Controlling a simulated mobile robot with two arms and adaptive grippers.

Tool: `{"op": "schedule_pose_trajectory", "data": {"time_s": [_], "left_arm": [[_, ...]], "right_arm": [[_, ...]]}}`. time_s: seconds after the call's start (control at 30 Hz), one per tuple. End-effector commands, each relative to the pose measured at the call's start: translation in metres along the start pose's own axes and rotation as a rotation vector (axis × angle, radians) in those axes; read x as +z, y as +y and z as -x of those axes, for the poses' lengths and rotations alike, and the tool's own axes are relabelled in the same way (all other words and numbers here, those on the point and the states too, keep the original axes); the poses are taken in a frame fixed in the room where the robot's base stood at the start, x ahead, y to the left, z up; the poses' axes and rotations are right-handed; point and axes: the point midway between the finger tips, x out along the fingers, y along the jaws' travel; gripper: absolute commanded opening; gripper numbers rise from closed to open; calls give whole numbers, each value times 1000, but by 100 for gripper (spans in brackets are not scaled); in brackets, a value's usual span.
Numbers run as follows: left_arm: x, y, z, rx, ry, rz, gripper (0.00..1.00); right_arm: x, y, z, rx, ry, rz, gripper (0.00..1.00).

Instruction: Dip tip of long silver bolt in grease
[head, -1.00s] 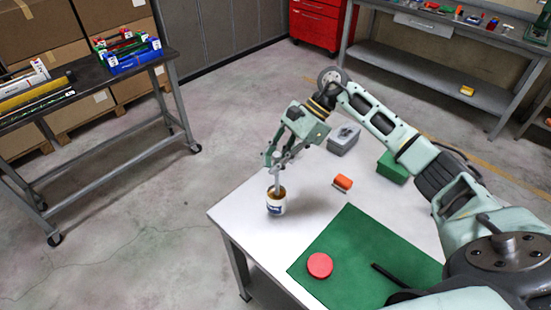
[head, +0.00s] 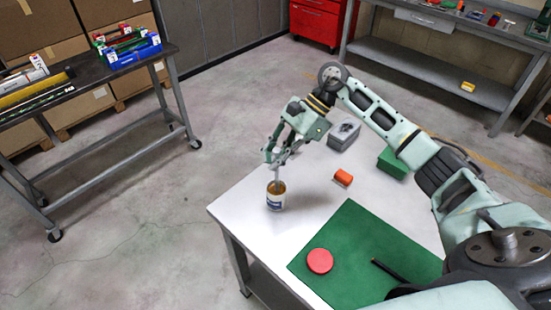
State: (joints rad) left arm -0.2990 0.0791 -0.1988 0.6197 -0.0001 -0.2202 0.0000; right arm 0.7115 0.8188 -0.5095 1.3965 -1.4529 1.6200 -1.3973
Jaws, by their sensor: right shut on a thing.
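The grease pot (head: 276,203), white with a blue label and a brown rim, stands upright at the left part of the white table. My right gripper (head: 273,161) is above it, pointing down and shut on the long silver bolt (head: 277,182). The bolt hangs down from the fingers and its lower end is inside the mouth of the pot. The tip is hidden by the pot's wall, so how deep it sits cannot be told. My left gripper is not in view.
On the white table (head: 236,205) are a green mat (head: 345,240), a red disc (head: 320,261), a black rod (head: 388,272), an orange piece (head: 343,178), a grey box (head: 344,134) and a green box (head: 391,163). A cart (head: 100,85) with bins stands left.

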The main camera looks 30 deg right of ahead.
Motion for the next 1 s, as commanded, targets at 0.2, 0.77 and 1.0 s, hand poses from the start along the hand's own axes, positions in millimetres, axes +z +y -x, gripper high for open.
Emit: {"op": "schedule_pose_trajectory", "data": {"time_s": [0.2,0.77,1.0], "left_arm": [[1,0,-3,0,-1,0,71],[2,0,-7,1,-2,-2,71],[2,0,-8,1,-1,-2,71]], "right_arm": [[-2,0,-2,-1,0,1,0],[-4,0,-4,0,0,0,0],[-4,0,-4,0,0,0,0]]}}
